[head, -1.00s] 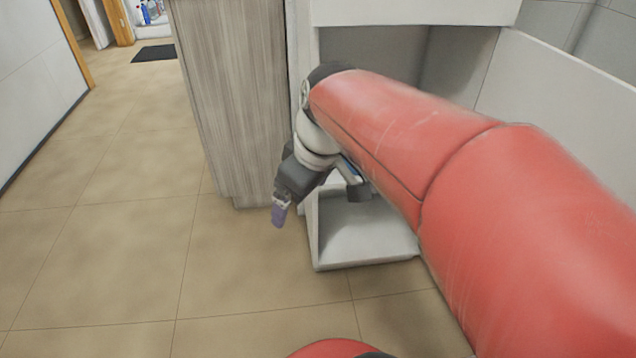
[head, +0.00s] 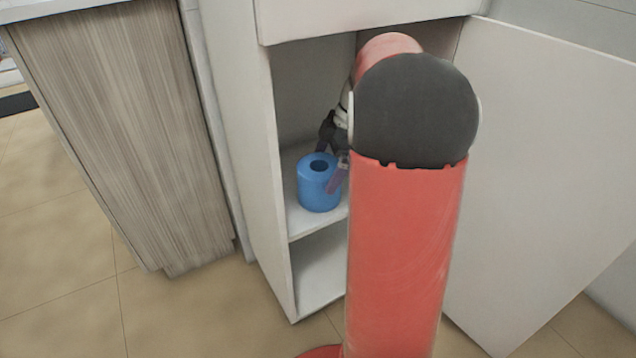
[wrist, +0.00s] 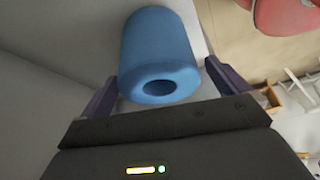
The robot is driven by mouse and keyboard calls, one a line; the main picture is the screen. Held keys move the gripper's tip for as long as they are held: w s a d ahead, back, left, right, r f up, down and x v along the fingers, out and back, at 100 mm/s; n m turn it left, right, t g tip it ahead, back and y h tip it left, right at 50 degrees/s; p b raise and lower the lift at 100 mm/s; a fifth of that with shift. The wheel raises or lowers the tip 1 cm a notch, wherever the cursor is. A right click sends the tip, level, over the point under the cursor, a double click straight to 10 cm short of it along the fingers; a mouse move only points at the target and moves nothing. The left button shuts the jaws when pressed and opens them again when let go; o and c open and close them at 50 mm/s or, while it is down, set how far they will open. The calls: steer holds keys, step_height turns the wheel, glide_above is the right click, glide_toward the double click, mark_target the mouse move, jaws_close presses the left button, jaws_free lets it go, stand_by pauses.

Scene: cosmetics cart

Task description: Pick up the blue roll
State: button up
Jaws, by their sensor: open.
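The blue roll (head: 318,187) stands upright on the upper shelf inside the open cabinet, its hole facing up in the head view. In the wrist view the blue roll (wrist: 158,50) lies straight ahead, its holed end facing the camera. My gripper (head: 334,165) is at the right side of the roll, partly hidden behind my own arm in the head view. In the wrist view my gripper (wrist: 168,88) is open, with one purple finger on each side of the roll's near end. I cannot tell whether the fingers touch it.
The shelf (head: 301,222) holds the roll, with a lower compartment (head: 318,278) below. The cabinet's left wall (head: 240,130) stands close to the roll. The open white door (head: 550,170) is on the right. A wood-grain cabinet (head: 120,120) stands at left, with free floor beside it.

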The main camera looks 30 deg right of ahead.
steer(key=x, duration=0.4)
steer(key=shift+w+f+b, duration=0.2)
steer(key=shift+f+b, duration=0.1)
steer(key=shift+b, duration=0.05)
steer(key=c, duration=0.9)
steer(key=shift+r, duration=0.1)
